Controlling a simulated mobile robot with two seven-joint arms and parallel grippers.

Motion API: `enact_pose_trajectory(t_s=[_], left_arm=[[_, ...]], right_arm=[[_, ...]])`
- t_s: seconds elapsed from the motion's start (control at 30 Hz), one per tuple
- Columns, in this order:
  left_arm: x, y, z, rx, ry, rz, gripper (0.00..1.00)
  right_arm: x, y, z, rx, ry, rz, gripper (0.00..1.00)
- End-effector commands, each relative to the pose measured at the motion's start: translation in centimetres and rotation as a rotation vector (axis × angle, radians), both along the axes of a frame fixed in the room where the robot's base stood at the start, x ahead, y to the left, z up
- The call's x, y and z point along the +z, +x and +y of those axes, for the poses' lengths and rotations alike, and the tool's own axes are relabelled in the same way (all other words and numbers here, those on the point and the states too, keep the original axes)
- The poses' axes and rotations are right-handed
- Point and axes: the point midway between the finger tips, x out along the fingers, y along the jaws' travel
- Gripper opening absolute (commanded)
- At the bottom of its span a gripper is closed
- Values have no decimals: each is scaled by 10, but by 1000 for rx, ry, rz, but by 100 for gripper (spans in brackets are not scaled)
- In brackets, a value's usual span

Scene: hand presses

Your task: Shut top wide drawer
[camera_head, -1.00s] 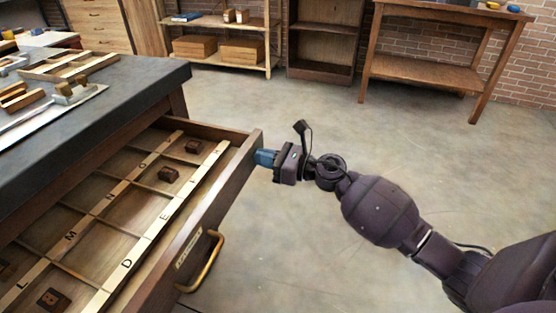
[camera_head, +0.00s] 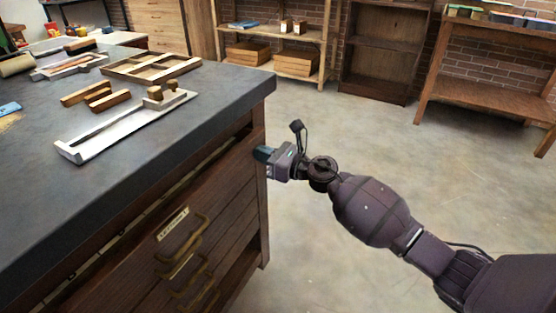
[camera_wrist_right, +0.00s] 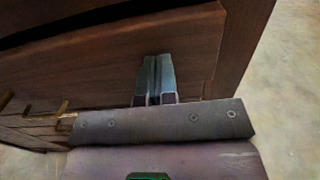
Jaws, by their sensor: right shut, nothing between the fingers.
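The top wide drawer (camera_head: 215,193) is the dark wooden front with a pale label and a brass handle (camera_head: 185,239), just under the bench top. It sits almost flush with the cabinet, and a narrow dark gap with a thin strip of the inside shows above its front. My right gripper (camera_head: 262,154) is shut and empty, its tips at the right end of the drawer front. In the right wrist view the shut fingers (camera_wrist_right: 154,78) reach to the drawer's wooden face (camera_wrist_right: 100,62); I cannot tell whether they touch. My left gripper is not in view.
The dark bench top (camera_head: 215,105) carries a metal composing tray (camera_head: 120,128), wooden blocks (camera_head: 96,97) and a wooden frame (camera_head: 150,66). More drawers with brass handles lie below. The floor (camera_head: 355,130) right of the cabinet is clear; shelves and a wooden table (camera_head: 490,103) stand behind.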

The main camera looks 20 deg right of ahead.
Motion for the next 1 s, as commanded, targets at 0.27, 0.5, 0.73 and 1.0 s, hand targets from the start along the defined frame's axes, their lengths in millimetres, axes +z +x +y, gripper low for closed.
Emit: enact_pose_trajectory(t_s=[0.27, 0.5, 0.73, 1.0], left_arm=[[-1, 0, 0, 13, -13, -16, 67], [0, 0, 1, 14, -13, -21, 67], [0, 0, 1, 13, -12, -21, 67], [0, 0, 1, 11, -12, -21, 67]], right_arm=[[-2, 29, 23, 0, -1, 2, 0], [-1, 37, 29, 0, 0, 0, 0], [1, 38, 29, -2, 1, -3, 0], [3, 38, 28, -3, 2, -5, 0]])
